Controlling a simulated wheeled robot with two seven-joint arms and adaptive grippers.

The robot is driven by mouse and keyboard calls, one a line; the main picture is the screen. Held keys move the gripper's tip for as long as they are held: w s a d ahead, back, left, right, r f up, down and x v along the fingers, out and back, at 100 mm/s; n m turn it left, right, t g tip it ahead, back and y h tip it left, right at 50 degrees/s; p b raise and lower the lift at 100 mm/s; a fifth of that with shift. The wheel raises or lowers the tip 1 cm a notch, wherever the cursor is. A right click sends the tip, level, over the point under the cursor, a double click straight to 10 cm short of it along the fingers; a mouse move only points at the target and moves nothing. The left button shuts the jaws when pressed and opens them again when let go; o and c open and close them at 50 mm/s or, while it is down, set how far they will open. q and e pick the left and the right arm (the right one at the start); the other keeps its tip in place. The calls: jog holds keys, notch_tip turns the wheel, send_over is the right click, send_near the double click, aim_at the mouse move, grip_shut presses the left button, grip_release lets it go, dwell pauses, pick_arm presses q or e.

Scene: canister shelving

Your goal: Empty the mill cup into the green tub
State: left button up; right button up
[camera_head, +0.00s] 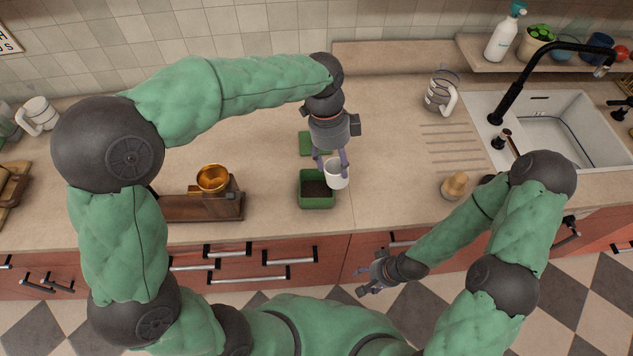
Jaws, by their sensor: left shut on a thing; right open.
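The mill cup (337,175) is a small white cup. My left gripper (331,163) is shut on it, fingers pointing down. The cup looks roughly upright and overlaps the right edge of the green tub (317,203) in the picture; whether they touch I cannot tell. The tub stands open on the counter near its front edge and holds dark brown grounds. A green lid (313,143) lies flat behind it, partly hidden by my gripper. What is inside the cup is hard to see. My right gripper (366,284) is open and empty, low in front of the counter drawers.
A wooden mill with a brass bowl (213,179) stands left of the tub. A wooden knob-like piece (455,186) stands to the right, near the sink (556,135). A glass press (441,91) stands farther back. The counter between tub and sink is mostly clear.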

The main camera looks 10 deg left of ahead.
pick_arm(q)
jog(key=shift+s+d+f+t+y, duration=0.15)
jog(key=shift+s+d+t+y, duration=0.1)
jog(key=shift+s+d+y, duration=0.25)
jog(key=shift+s+d+f+t+y, duration=0.1)
jog(key=shift+s+d+t+y, duration=0.15)
jog(key=shift+d, duration=0.45)
jog(key=shift+d+r+p, duration=0.1)
jog(key=shift+r+p, duration=0.1)
jog(key=shift+p, duration=0.1)
jog(key=s+d+r+p, duration=0.3)
jog(key=d+r+p, duration=0.1)
jog(key=shift+d+r, duration=0.3)
jog(key=shift+d, duration=0.1)
